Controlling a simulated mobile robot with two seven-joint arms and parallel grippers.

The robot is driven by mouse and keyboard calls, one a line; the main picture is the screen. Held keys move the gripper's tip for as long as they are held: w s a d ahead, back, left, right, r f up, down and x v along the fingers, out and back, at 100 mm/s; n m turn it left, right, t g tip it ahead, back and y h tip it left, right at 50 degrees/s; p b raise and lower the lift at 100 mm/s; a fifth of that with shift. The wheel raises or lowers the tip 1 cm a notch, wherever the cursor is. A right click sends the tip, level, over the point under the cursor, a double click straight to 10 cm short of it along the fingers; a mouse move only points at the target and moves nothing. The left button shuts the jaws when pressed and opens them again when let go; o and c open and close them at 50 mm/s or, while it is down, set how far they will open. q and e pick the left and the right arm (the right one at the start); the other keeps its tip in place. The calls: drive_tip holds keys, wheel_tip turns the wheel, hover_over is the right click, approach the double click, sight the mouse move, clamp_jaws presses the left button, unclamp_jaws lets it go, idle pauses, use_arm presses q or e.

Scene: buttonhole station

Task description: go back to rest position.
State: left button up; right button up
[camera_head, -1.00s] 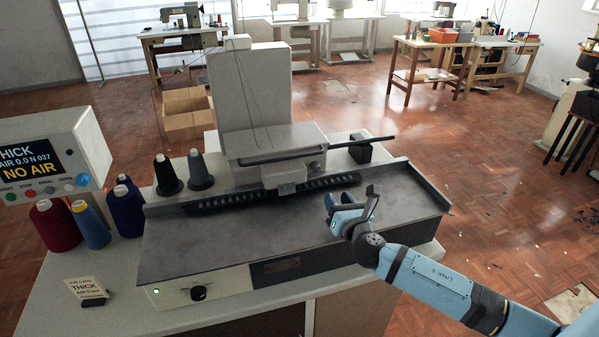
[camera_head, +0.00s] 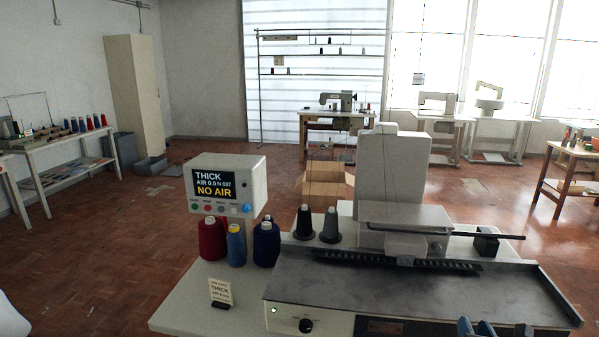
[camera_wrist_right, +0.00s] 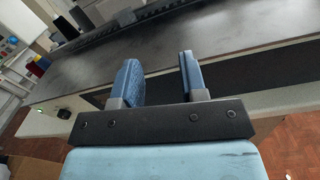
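My right gripper (camera_head: 494,329) shows only by its blue fingertips at the bottom edge of the head view, in front of the buttonhole machine's dark metal bed (camera_head: 400,290). In the right wrist view the gripper (camera_wrist_right: 158,75) has its two blue fingers apart with nothing between them. They are near the front edge of the machine bed (camera_wrist_right: 235,40), which lies beyond them. The rest of the right arm is outside the head view. My left gripper is not in view.
The buttonhole machine (camera_head: 382,165) stands on a light table (camera_head: 180,312). A display box (camera_head: 228,185) reading "NO AIR", thread cones (camera_head: 211,240) and a small sign (camera_head: 220,292) are at its left. A cardboard box (camera_head: 328,185) is behind. Open floor (camera_head: 90,250) lies at left.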

drive_tip(key=s+a+f+m+g+y, duration=0.2)
drive_tip(key=s+a+f+m, duration=0.3)
drive_tip(key=f+m, duration=0.2)
drive_tip(key=s+a+f+m+g+y, duration=0.1)
drive_tip(key=s+a+f+m+g, duration=0.2)
drive_tip(key=s+a+f+m, duration=0.4)
drive_tip(key=s+a+f+m+g+y, duration=0.25)
drive_tip(key=s+a+f+m, duration=0.25)
drive_tip(key=s+a+m, duration=0.65)
use_arm(q)
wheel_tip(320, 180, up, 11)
drive_tip(key=p, duration=1.3)
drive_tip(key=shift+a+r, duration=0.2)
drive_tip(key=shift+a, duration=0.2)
use_arm(e)
wheel_tip(320, 180, up, 11)
drive_tip(key=d+m+y, duration=0.1)
drive_tip(key=d+m, duration=0.1)
drive_tip(key=m, duration=0.1)
drive_tip(key=shift+s+d+t, duration=0.25)
drive_tip(key=shift+s+t, duration=0.1)
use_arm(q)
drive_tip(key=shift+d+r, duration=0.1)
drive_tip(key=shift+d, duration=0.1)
use_arm(e)
drive_tip(key=shift+d, duration=0.1)
